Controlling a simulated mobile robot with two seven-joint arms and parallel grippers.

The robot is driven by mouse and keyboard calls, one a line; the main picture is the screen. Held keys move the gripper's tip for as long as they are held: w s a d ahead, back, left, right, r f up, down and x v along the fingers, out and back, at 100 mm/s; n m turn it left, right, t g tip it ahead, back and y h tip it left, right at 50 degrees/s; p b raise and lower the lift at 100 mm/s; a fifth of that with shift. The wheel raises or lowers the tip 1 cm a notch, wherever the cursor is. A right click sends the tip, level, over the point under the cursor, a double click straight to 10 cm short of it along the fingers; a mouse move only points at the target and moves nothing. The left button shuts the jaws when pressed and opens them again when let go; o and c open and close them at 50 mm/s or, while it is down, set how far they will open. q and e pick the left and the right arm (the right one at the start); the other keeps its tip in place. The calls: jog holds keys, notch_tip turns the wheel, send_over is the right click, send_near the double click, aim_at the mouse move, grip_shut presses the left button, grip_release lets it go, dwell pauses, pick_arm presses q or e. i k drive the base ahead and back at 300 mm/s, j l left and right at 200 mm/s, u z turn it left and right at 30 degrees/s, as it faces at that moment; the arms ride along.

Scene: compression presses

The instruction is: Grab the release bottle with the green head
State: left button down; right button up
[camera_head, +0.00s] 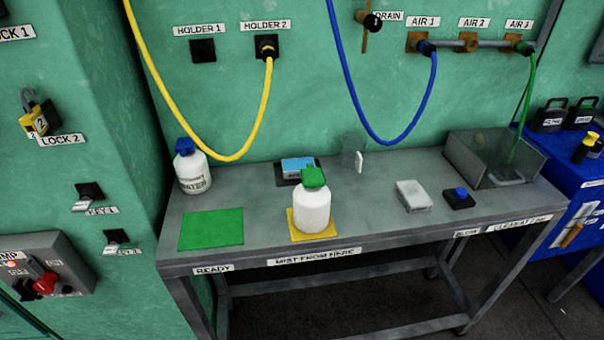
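The bottle with the green head (313,204) is white and stands upright on a yellow mat (322,236) near the front middle of the grey table. Its green head (313,178) is on top. A second white bottle with a blue head (192,168), its label reading in part "WATER", stands at the table's back left. Neither of my grippers shows in the head view.
A green mat (211,229) lies bare at the front left. A blue item (297,167) lies behind the bottle. A grey block (413,195), a blue-button box (459,197) and a clear bin (486,166) are at right. Yellow (264,112) and blue hoses (388,139) hang behind.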

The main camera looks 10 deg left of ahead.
aim_at(311, 206)
jog(key=i+l, duration=0.1)
jog(key=l, duration=0.7)
jog(key=l+u, duration=0.1)
jog(key=l, duration=0.75)
jog(key=i, duration=0.05)
